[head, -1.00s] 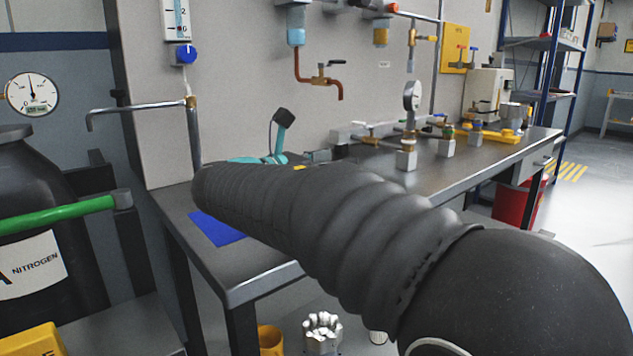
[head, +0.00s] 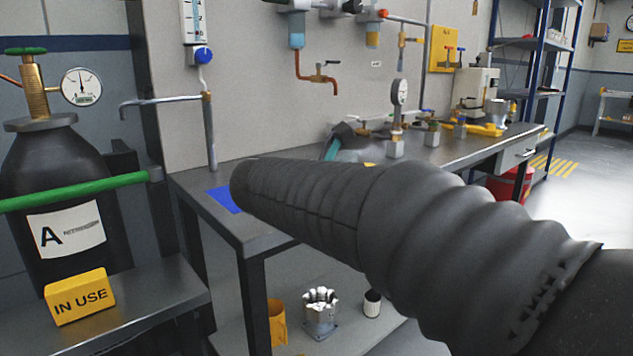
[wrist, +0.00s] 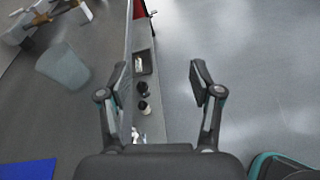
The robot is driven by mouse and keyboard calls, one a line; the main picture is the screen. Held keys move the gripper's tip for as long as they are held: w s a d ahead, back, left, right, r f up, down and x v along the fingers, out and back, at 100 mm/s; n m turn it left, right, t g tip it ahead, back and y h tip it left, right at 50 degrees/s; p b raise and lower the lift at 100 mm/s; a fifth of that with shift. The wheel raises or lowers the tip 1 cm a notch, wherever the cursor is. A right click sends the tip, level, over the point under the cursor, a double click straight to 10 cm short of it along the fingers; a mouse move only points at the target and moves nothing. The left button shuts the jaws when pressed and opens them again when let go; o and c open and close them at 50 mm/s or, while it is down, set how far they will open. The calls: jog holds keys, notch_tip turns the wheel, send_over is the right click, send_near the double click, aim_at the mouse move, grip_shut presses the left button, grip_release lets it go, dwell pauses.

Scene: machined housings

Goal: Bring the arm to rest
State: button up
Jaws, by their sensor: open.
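My gripper (wrist: 159,75) is open and empty in the wrist view, with its two fingers wide apart. Between and beyond the fingers show the long edge of the workbench, its lower shelf and the grey floor. My ribbed dark arm crosses the head view from the lower right toward the bench. In that view my gripper cannot be made out; only a dark and teal part of my arm shows behind the sleeve. The workbench (head: 262,238) has a grey top, and a blue mat (head: 222,200) lies at its near left end; the mat also shows in the wrist view (wrist: 28,171).
Valves and a gauge (head: 399,93) stand along the bench. The lower shelf holds a yellow cup (head: 277,322), a metal chuck (head: 320,312) and a dark jar (head: 372,303). A nitrogen cylinder (head: 55,165) and yellow block (head: 80,296) are at left. Open floor is right of the bench.

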jog(key=s+d+f+m+g+y, duration=0.3)
jog(key=s+d+f+m, duration=0.2)
jog(key=s+d+f, duration=0.25)
jog(key=s+f+m+y, duration=0.4)
jog(key=s+f+m, duration=0.3)
jog(key=s+m, duration=0.2)
jog(key=s+a+f+m+y, duration=0.1)
jog(key=s+f+m+y, duration=0.4)
jog(key=s+f+m, duration=0.2)
jog(key=s+m, duration=0.1)
jog(key=s, duration=0.1)
jog(key=shift+s+a+m, duration=0.15)
jog(key=shift+s+m, duration=0.2)
jog(key=shift+m, duration=0.05)
